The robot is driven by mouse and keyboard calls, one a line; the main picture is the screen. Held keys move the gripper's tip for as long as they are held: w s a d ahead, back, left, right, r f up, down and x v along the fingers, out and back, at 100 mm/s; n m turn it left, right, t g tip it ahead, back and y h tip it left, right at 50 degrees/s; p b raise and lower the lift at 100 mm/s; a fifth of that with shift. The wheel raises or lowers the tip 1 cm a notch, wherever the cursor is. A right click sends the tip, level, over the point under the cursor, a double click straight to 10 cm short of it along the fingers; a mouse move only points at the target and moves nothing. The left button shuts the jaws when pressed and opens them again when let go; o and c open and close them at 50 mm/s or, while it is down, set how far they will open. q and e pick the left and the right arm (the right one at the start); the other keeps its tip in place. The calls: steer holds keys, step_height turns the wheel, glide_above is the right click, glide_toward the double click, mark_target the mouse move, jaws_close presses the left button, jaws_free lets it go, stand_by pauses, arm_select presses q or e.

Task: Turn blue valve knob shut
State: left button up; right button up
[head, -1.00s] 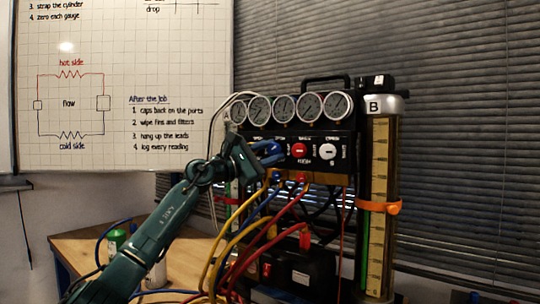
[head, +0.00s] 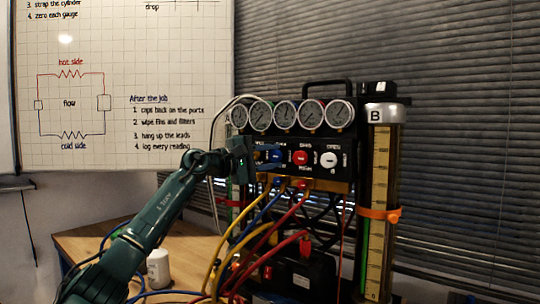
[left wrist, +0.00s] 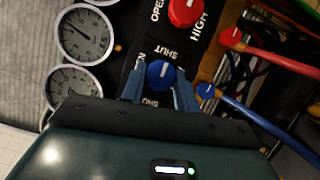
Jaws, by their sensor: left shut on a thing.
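The blue valve knob (left wrist: 161,73) is on the black panel of the gauge rig. It is round, with a white pointer line running roughly up and down in the left wrist view, towards the SHUT lettering. My left gripper (head: 268,154) reaches the panel from the left, its blue fingers on either side of the knob. In the left wrist view the left gripper (left wrist: 160,88) is shut on the knob. In the head view the fingers partly hide the knob (head: 277,153). My right gripper is not in view.
A red knob (head: 300,158) and a white knob (head: 328,159) sit to the right on the panel. Several gauges (head: 285,114) line the top. Yellow, blue and red hoses (head: 285,225) hang below. Cylinder B (head: 380,210) stands at right, a white bottle (head: 158,267) on the bench.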

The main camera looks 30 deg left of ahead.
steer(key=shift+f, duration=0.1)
arm_select(q)
steer(key=o, duration=1)
steer(key=shift+c, duration=0.2)
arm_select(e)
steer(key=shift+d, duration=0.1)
arm_select(q)
steer(key=shift+s+a+f, duration=0.1)
steer(key=shift+s+a, duration=0.15)
steer(key=shift+s, duration=0.1)
steer(key=b+v, duration=0.4)
steer(key=v, duration=0.8)
steer(key=shift+s, duration=0.2)
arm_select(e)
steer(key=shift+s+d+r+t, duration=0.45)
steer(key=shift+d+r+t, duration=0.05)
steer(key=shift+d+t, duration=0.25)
